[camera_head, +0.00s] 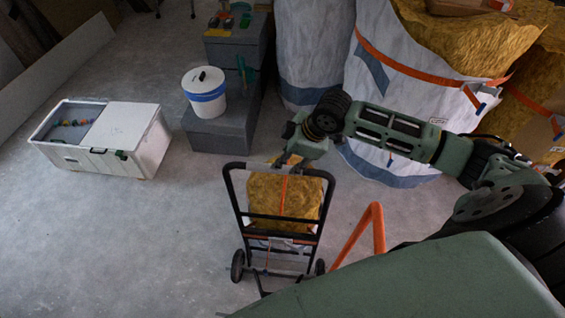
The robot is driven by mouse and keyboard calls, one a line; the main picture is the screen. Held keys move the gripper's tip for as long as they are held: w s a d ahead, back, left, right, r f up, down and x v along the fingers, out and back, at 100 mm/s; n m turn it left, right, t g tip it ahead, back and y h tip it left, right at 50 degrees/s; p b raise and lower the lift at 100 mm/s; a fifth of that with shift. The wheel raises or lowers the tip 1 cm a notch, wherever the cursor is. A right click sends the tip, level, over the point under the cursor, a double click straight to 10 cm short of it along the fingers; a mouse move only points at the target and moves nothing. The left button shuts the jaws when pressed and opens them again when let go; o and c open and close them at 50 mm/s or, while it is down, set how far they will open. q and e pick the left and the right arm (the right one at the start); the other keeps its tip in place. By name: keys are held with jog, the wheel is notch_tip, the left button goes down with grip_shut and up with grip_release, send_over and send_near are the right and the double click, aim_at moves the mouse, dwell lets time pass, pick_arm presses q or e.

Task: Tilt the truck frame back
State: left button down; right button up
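The truck frame (323,215) is a black tubular hand truck with a wheel (238,265) at each lower side, standing on the concrete floor at bottom centre. A yellow insulation bundle (265,192) with an orange strap shows through and behind its bars. My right arm reaches in from the right. Its gripper (287,162) is at the top bar of the frame. The fingers are small and dark there, so I cannot tell whether they are closed around the bar. My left gripper is not in view.
An orange bent bar (376,228) stands right of the truck. Large white sacks (400,80) of insulation fill the back right. Grey blocks (222,130) carry a white bucket (205,92). A white box (140,135) stands at left. Floor left of the truck is clear.

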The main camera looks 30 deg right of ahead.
jog(key=x, duration=0.3)
jog(key=p+x, duration=0.1)
jog(key=x, duration=0.2)
jog(key=shift+a, duration=0.25)
jog(key=shift+w+a+f, duration=0.15)
jog(key=shift+w+f, duration=0.05)
jog(key=shift+f, duration=0.45)
jog(key=shift+c, duration=0.5)
grip_shut()
